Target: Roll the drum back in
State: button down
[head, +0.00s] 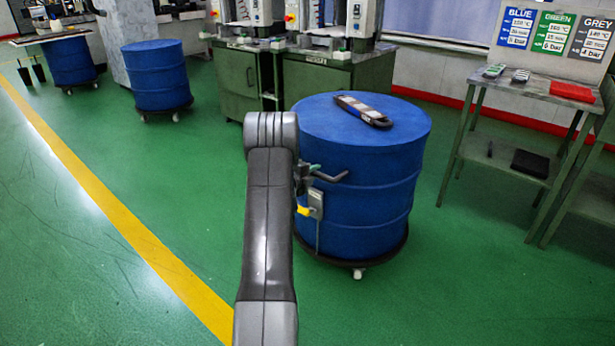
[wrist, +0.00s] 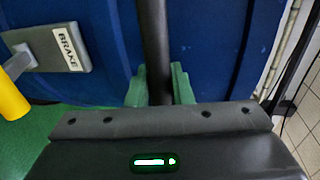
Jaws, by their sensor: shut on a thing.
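The blue drum (head: 360,200) stands upright on a dark wheeled dolly (head: 345,262) in the middle right of the head view. A dark handle (head: 333,177) sticks out from its near side. In the wrist view the handle (wrist: 155,45) runs up between the green fingers of my gripper (wrist: 158,85), which is shut on it. My gripper (head: 312,169) is partly hidden behind my arm in the head view. A grey BRAKE box (wrist: 62,46) with a yellow-ended lever (wrist: 12,98) sits left of the handle.
A dark handheld tool (head: 362,110) lies on the drum's lid. Green cabinets (head: 315,85) with machines stand behind it. A green metal table (head: 535,92) stands to the right. Another blue drum (head: 157,78) is at the back left. The green floor is open left of the drum, crossed by a yellow line (head: 130,225).

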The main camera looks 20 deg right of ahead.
jog(key=shift+w+d+r, duration=0.1)
jog(key=shift+r, duration=0.1)
jog(key=c, duration=1.3)
grip_release()
jog(key=shift+d+f, duration=0.15)
jog(key=shift+d, duration=0.05)
jog(key=shift+c, duration=0.2)
jog(key=shift+a, duration=0.1)
jog(key=p+v, duration=0.2)
jog(key=v, duration=1.1)
jog(key=shift+a+p, duration=0.3)
jog(key=shift+p, duration=0.05)
jog(key=shift+d, duration=0.1)
jog(key=b+x, duration=0.2)
jog(key=x, duration=1.1)
jog(key=shift+d+b, duration=0.2)
jog(key=shift+b, duration=0.2)
jog(key=shift+a, duration=0.1)
